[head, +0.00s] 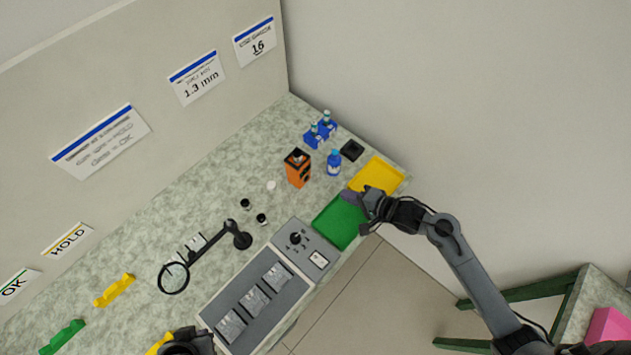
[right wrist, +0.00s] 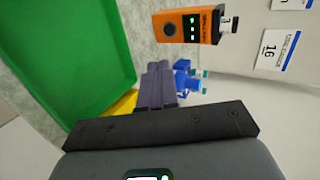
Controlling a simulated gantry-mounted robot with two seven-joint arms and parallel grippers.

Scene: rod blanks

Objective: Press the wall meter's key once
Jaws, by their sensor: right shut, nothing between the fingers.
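The meter is an orange box (head: 293,175) standing on the speckled bench in the head view.
A green tray (head: 337,222) and a yellow tray (head: 380,176) lie at the bench edge. A blue bottle (head: 334,163), a blue rack (head: 314,139) and a black pad (head: 352,150) are near the meter. A grey panel (head: 292,243) and a magnifier (head: 173,278) lie further left.

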